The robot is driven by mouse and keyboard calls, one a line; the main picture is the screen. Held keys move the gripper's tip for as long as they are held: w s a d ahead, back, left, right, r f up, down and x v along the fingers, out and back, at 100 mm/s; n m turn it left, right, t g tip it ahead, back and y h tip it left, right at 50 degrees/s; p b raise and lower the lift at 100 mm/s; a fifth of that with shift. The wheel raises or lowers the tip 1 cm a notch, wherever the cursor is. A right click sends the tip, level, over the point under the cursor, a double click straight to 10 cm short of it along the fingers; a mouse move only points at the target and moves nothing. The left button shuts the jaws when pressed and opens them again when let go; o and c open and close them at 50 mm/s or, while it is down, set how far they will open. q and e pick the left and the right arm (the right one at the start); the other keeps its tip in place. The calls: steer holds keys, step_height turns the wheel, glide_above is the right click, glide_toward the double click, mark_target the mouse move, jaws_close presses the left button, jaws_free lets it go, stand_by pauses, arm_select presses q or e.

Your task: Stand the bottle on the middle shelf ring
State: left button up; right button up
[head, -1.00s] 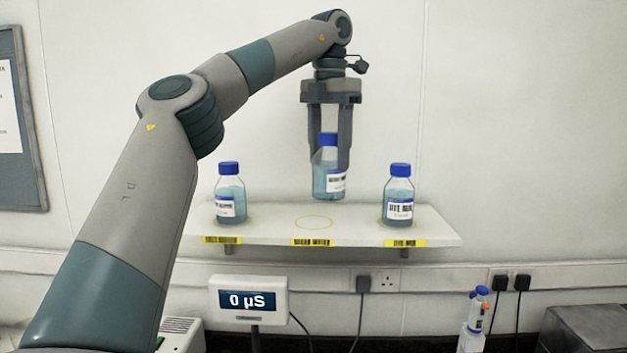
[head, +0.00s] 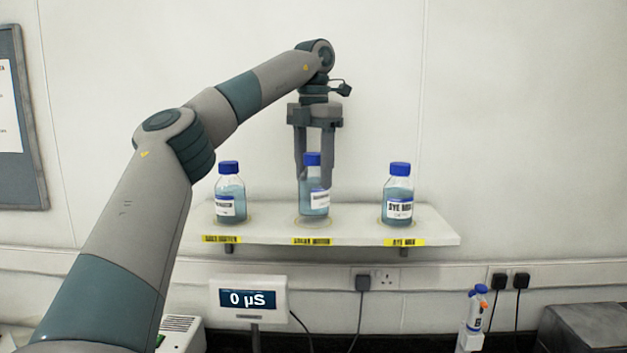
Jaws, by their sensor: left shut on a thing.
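The bottle (head: 314,204) has a blue cap, a white label and pale blue liquid. It is upright at the middle ring (head: 299,221) of the white shelf, and its base covers most of that ring. I cannot tell whether the base touches the shelf. My left gripper (head: 314,188) points down from above and is shut on the bottle, with one finger on each side of it. My right gripper is not in view.
Similar blue-capped bottles stand on the left ring (head: 230,196) and right ring (head: 398,198) of the shelf (head: 435,229), with clear gaps beside the held bottle. A display reading 0 µS (head: 249,299) stands below.

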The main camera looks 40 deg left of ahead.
arm_select(q)
step_height(320, 180, down, 2)
steer(key=shift+w+a, duration=0.1)
stand_by(0.4)
steer(key=o, duration=1.4)
steer(key=shift+f, duration=0.1)
steer(key=shift+r, duration=0.9)
step_height(320, 180, up, 10)
steer(key=p, duration=0.3)
steer(key=shift+r+p, duration=0.25)
steer(key=shift+p, duration=0.05)
